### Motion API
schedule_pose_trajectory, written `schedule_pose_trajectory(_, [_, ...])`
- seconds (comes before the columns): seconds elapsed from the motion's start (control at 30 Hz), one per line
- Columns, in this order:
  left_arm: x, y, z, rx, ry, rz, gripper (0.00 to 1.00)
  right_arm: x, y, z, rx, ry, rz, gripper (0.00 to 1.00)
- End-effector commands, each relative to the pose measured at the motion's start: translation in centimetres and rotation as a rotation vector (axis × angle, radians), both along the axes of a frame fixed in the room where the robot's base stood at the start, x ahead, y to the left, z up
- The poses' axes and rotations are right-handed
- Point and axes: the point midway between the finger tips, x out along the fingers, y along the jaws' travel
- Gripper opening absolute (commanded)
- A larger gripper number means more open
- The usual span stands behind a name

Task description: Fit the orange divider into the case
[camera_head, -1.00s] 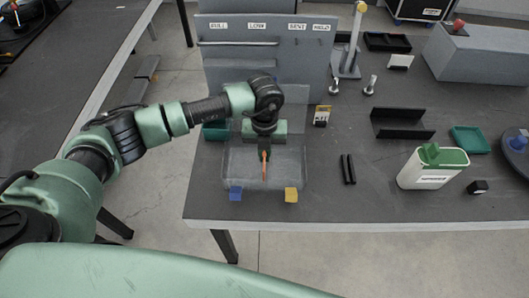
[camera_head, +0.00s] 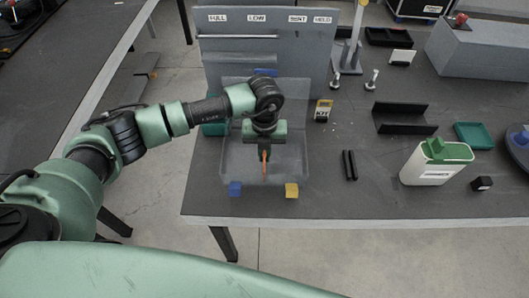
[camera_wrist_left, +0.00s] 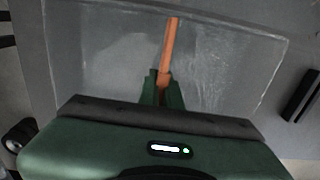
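The case (camera_head: 230,165) is a clear box on the grey table, with its clear lid (camera_head: 238,95) raised at the back. My left gripper (camera_head: 264,148) points down over the case's middle and is shut on the thin orange divider (camera_head: 265,168). In the left wrist view, the divider (camera_wrist_left: 170,45) sticks out from between the green fingertips (camera_wrist_left: 163,85), over the case (camera_wrist_left: 110,60). The divider is seen nearly edge-on in the head view. I cannot tell whether its lower edge touches the case floor. My right gripper is not in view.
A blue block (camera_head: 235,188) and a yellow block (camera_head: 292,190) stand at the case's front corners. To the right are black rods (camera_head: 349,165), a black channel (camera_head: 404,118) and a white-green container (camera_head: 435,165). A grey labelled panel (camera_head: 265,45) stands behind.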

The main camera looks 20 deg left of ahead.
Motion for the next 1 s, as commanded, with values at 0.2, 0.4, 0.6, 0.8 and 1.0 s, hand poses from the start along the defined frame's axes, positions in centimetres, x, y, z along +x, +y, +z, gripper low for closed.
schedule_pose_trajectory(0.2, [0.0, 0.0, -0.7, 0.000, 0.000, 0.000, 0.00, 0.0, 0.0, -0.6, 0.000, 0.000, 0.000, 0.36])
schedule_pose_trajectory(0.4, [0.0, 0.0, -1.2, 0.000, 0.000, 0.000, 0.00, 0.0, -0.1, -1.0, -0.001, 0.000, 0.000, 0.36])
schedule_pose_trajectory(0.6, [0.0, 0.0, -1.7, 0.000, 0.000, 0.000, 0.00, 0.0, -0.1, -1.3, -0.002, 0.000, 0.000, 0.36])
schedule_pose_trajectory(0.8, [0.0, 0.0, -1.8, 0.000, 0.000, 0.000, 0.27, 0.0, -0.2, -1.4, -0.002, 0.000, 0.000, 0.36])
schedule_pose_trajectory(1.0, [0.0, 0.0, -1.8, 0.000, 0.000, 0.000, 0.30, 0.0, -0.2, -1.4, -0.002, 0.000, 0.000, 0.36])
